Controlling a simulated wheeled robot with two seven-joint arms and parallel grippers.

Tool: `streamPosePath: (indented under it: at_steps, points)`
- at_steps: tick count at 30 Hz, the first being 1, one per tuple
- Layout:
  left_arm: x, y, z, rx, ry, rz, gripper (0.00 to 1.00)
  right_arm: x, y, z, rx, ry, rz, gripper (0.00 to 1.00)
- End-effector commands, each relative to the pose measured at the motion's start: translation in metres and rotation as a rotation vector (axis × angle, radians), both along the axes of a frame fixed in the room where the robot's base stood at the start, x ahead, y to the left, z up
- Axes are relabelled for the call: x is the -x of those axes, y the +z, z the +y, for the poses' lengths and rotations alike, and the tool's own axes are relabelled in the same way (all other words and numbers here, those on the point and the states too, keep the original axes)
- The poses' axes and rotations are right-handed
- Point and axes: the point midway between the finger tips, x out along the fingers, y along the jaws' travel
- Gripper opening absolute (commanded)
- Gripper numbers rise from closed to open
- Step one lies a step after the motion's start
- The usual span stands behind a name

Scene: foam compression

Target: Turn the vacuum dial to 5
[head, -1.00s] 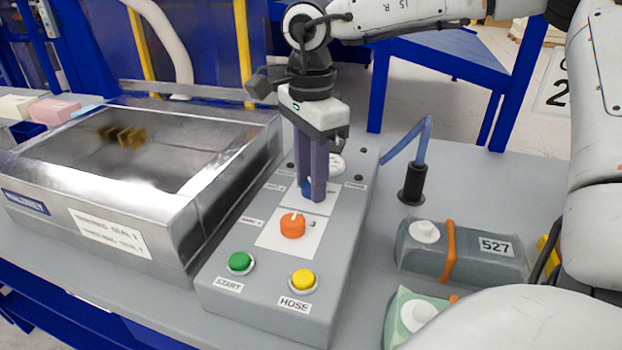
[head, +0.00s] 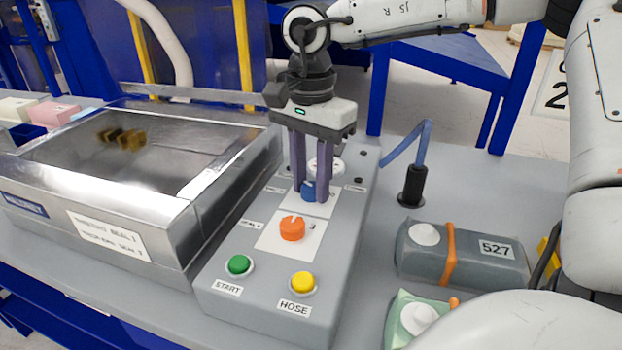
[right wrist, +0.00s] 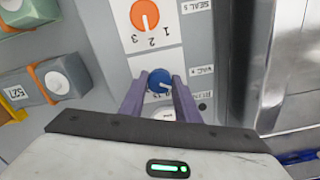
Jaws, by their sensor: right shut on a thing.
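The vacuum dial is the blue knob (head: 309,190) on the grey control panel (head: 225,270), beyond the orange dial (head: 292,228). My right gripper (head: 310,195) comes down over the blue dial with one finger on each side and is shut on it. The right wrist view also shows the blue dial (right wrist: 159,81) between the fingertips of the right gripper (right wrist: 159,88), with a pale pointer line on it. Its numbers are partly hidden by the gripper, so I cannot read the setting. My left gripper is not in view.
A green START button (head: 239,265) and a yellow HOSE button (head: 303,282) sit at the panel's near end. A metal chamber (head: 130,215) with a clear lid stands to the left. A grey pack marked 527 (head: 475,265) lies to the right.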

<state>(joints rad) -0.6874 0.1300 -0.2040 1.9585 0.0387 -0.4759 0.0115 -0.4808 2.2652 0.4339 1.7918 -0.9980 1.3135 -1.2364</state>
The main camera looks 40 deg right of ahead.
Motion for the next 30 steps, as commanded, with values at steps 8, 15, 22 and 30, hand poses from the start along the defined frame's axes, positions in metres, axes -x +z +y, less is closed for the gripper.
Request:
streamPosePath:
  at_steps: [8, 15, 22, 30]
  points:
    - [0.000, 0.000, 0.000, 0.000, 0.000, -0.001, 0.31, 0.000, 0.000, 0.001, -0.001, 0.002, -0.001, 0.44]
    - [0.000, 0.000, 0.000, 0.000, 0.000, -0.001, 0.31, 0.000, 0.000, 0.000, -0.001, 0.000, 0.000, 0.48]
    - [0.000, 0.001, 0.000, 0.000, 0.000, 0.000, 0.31, -0.001, 0.015, 0.000, 0.001, -0.001, -0.003, 0.48]
    - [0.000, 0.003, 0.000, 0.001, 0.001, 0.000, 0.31, -0.001, 0.068, 0.000, 0.001, -0.002, -0.005, 0.48]
